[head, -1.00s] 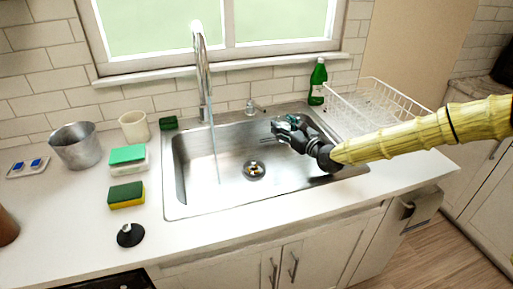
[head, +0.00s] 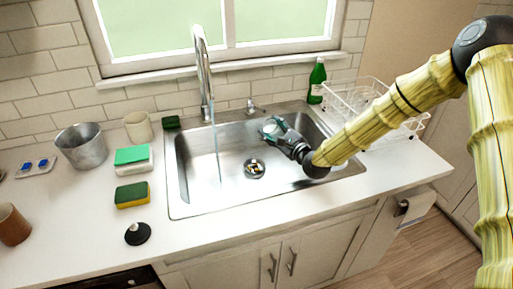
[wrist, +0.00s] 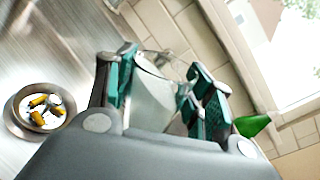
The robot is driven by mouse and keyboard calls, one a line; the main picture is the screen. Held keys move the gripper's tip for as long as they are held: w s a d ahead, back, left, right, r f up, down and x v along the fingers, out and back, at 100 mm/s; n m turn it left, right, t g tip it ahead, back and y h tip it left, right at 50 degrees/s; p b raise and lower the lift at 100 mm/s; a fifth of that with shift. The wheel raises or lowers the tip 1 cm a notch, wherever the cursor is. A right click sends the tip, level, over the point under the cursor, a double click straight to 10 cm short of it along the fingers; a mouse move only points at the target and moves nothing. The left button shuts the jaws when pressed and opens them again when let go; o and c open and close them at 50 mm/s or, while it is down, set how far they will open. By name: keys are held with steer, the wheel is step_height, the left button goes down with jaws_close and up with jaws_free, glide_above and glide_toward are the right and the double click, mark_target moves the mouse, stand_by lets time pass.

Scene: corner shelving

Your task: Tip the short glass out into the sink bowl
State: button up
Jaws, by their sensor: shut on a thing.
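My gripper (head: 272,130) is over the right rear part of the steel sink bowl (head: 230,188). In the wrist view, my gripper's green-padded fingers (wrist: 165,92) are closed around a clear glass (wrist: 155,97), which looks tilted in that rotated view. The glass is hard to make out in the head view, and its contents cannot be told. The drain (head: 254,168) lies below and in front of the gripper; in the wrist view it holds several orange and white bits.
The tap (head: 204,75) runs a thin stream left of my gripper. A green bottle (head: 317,82) and a white dish rack (head: 385,112) stand at the right rear. Sponges (head: 132,194), a metal bucket (head: 82,148) and a cream cup (head: 138,127) sit on the left counter.

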steer(key=shift+s+a+r+n, duration=0.2)
steer(key=shift+a+n, duration=0.15)
steer(key=shift+n, duration=0.45)
steer(key=shift+a+n, duration=0.1)
steer(key=shift+n, duration=0.2)
steer(key=shift+f+n, duration=0.3)
steer(key=shift+n, duration=0.2)
steer(key=shift+f+b, duration=0.15)
steer(key=shift+b, duration=0.15)
steer(key=shift+s+r+n+b, duration=0.1)
steer(key=shift+r+n+b, duration=0.2)
steer(key=shift+n, duration=0.8)
steer(key=shift+a, duration=0.1)
steer(key=shift+s+a+n+b, duration=0.1)
steer(key=shift+a+n+b, duration=0.05)
steer(key=shift+n+b, duration=0.4)
steer(key=shift+r+n, duration=0.2)
steer(key=shift+n, duration=0.05)
